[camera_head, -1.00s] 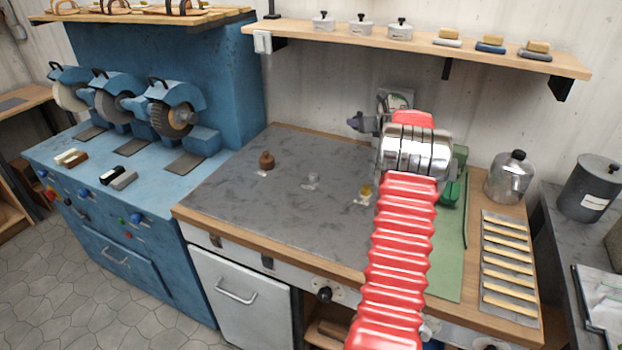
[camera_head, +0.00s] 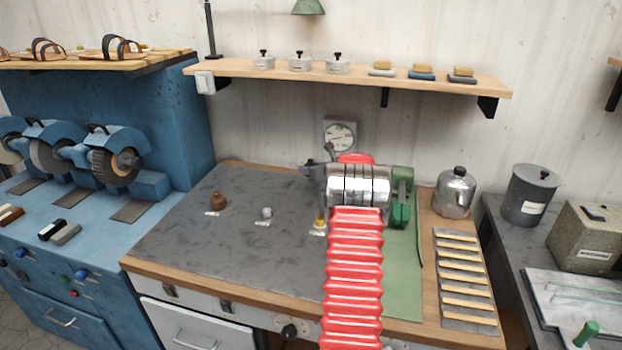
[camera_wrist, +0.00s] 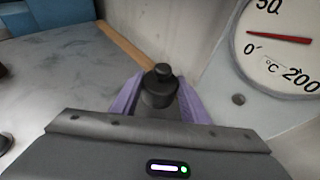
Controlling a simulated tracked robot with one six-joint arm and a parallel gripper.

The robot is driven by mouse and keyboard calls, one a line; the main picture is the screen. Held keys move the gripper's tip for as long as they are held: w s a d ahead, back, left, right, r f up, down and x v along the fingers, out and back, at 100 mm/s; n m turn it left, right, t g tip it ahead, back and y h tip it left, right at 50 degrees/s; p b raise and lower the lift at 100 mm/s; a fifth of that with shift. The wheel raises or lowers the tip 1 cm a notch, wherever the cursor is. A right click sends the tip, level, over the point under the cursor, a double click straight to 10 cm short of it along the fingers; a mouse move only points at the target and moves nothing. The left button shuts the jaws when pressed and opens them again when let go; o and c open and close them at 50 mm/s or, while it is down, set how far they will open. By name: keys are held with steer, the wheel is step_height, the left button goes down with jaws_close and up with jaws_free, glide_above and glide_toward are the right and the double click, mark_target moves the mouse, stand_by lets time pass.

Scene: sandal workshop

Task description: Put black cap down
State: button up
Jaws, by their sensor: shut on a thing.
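The black cap (camera_wrist: 158,88) shows in the wrist view as a dark, stepped, knobbed piece between the purple fingers of my gripper (camera_wrist: 156,96). The fingers are shut on its sides and hold it upright. In the head view my gripper (camera_head: 314,168) is above the back of the grey worktop (camera_head: 190,240), in front of the wall dial, partly hidden by my arm. The cap is too small to make out clearly there.
A dial gauge (camera_head: 340,135) is close behind my gripper. A green machine (camera_head: 401,200) stands right of my arm.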

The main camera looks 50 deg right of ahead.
mark_target(312, 183)
steer(key=shift+f, duration=1.9)
steer(key=shift+f, duration=0.1)
steer(key=o, duration=1.1)
steer(key=shift+o, duration=0.2)
steer(key=shift+s+a+r, duration=0.1)
steer(key=shift+s+r, duration=0.2)
steer(key=shift+s, duration=0.1)
steer(key=v, duration=1.1)
